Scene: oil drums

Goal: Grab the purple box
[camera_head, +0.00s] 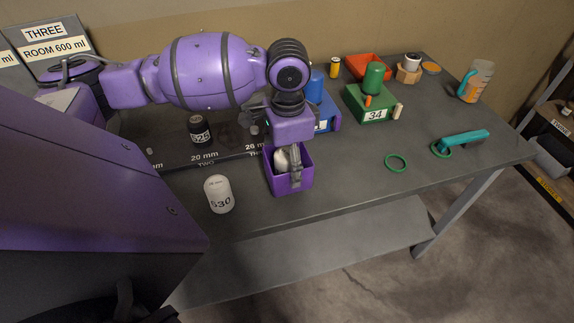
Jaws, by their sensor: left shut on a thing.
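The purple box (276,182) is a small open-topped bin on the grey table, near its front edge. My left gripper (291,177) reaches down over it from above and is shut on the box, with its fingers at the box's right and front part. Something whitish shows inside the box behind the fingers, partly hidden. I cannot tell whether the box is lifted off the table. My right gripper is not in view.
A blue box (328,118) and a green box (370,106) stand behind.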

